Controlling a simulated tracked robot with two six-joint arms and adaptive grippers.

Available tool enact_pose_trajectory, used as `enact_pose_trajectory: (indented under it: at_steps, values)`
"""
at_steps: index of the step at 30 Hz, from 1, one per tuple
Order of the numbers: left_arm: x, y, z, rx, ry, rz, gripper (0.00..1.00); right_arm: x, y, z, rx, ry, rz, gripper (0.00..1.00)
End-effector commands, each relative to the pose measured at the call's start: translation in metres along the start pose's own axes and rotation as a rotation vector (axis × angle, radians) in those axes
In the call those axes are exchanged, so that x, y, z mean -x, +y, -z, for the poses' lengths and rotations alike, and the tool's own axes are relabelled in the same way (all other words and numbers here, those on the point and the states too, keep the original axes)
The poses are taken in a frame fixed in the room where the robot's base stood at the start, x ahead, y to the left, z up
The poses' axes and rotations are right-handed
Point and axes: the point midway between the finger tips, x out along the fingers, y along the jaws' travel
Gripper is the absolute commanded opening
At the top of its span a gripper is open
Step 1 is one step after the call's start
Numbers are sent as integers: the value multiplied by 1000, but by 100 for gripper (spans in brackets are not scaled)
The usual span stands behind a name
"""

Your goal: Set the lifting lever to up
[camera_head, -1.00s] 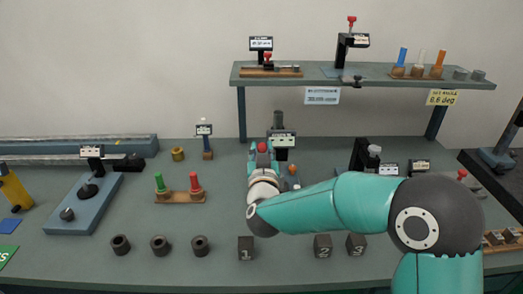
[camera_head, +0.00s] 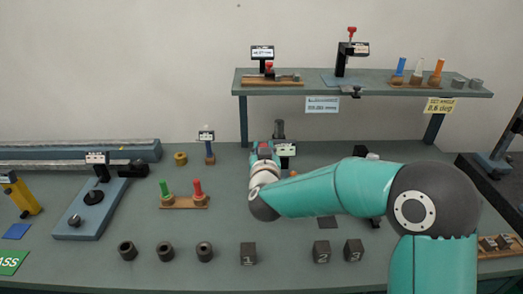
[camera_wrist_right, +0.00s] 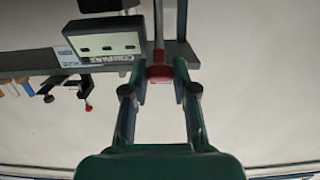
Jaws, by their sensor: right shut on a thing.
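The lifting lever appears as a thin rod with a red knob (camera_wrist_right: 159,73) in the right wrist view, beside the display box (camera_wrist_right: 106,43) marked COMPARE. My right gripper (camera_wrist_right: 160,88) is shut on the red knob, with one finger on each side of it. In the head view, my right gripper (camera_head: 264,152) is at the left of the comparator stand (camera_head: 279,129) and its small display (camera_head: 286,150). A red patch shows at the gripper there. My wrist hides most of the lever and the stand's lower part. My left gripper is not in view.
A raised shelf (camera_head: 380,88) with gauges and coloured-handled tools stands behind. Numbered blocks (camera_head: 248,254), dark rings (camera_head: 165,252) and a wooden rack with green and red plugs (camera_head: 185,202) are on the bench. A blue-grey fixture (camera_head: 88,222) lies at the left.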

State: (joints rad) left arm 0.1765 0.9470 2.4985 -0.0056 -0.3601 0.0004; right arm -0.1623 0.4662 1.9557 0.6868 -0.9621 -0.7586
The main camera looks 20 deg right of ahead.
Motion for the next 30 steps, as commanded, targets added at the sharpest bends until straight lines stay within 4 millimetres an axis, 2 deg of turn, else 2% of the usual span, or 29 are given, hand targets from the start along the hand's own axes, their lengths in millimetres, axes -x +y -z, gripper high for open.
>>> enact_pose_trajectory:
  at_steps: [1,2,6,16,20,23,30]
  values:
    - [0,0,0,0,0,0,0,0,0,5,-2,11,-1,0]
    - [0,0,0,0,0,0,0,0,0,5,-2,12,-1,29]
    - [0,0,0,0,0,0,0,0,1,4,-2,10,-1,52]
    - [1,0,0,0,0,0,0,2,1,2,-1,5,-1,52]
    - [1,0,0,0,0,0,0,10,0,3,-1,6,0,52]
    - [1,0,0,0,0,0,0,24,0,2,-2,5,1,52]
    - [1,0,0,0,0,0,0,72,0,2,-1,7,2,52]
